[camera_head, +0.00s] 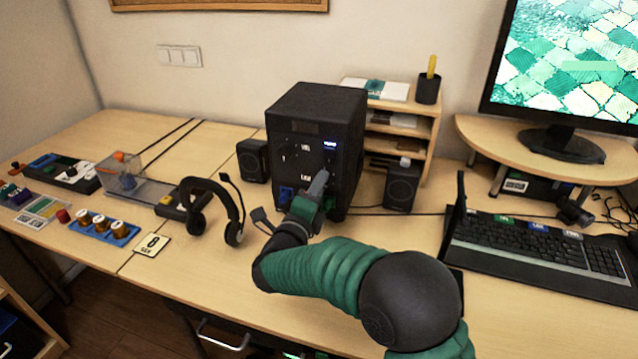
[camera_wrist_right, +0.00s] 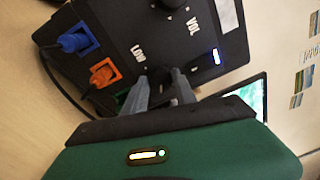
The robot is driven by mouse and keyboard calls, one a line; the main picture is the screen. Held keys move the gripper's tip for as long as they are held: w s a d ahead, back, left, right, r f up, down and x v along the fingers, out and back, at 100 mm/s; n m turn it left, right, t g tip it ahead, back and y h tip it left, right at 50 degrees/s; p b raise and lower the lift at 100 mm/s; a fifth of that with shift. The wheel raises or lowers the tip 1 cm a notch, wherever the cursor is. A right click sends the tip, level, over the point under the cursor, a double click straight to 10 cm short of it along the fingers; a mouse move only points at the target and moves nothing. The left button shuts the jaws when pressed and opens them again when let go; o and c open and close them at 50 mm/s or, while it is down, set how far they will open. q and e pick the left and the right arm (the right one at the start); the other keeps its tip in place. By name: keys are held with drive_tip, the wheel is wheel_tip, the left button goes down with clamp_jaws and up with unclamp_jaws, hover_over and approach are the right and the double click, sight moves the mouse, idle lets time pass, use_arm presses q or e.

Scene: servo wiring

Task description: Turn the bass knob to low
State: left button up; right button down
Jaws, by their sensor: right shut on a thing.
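The black speaker box (camera_head: 293,115) stands upright at the back middle of the desk, its front panel facing me. In the right wrist view the panel (camera_wrist_right: 115,25) shows a "VOL" label with a dark knob (camera_wrist_right: 172,4), and a white label that seems to read "LOW". My right gripper (camera_head: 322,180) is at the lower right of the panel. In the right wrist view its fingers (camera_wrist_right: 166,88) are closed on the panel beside that label, around the bass knob. The knob itself is hidden by the fingers, so its pointer cannot be read. My left gripper is not in view.
Blue (camera_wrist_right: 75,41) and orange plugs (camera_wrist_right: 103,74) sit in the panel beside the fingers. Small speakers (camera_head: 253,160) (camera_head: 402,186) flank the box. A headset (camera_head: 212,210) stands to the left, a keyboard (camera_head: 535,245) to the right. The desk's front middle is mostly clear.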

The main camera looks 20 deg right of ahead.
drive_tip(key=n+p, duration=0.2)
drive_tip(key=n, duration=0.2)
drive_tip(key=n+p, duration=0.2)
drive_tip(key=n, duration=0.2)
drive_tip(key=n+y+p, duration=0.1)
drive_tip(key=n+p, duration=0.1)
drive_tip(key=n, duration=0.2)
drive_tip(key=shift+s+a+f+t+p, duration=0.1)
drive_tip(key=shift+a+f+t+p, duration=0.05)
drive_tip(key=shift+f+t+p, duration=0.25)
drive_tip(key=shift+f, duration=0.1)
drive_tip(key=c, duration=1.4)
unclamp_jaws()
drive_tip(key=o, duration=0.4)
drive_tip(key=shift+r, duration=0.25)
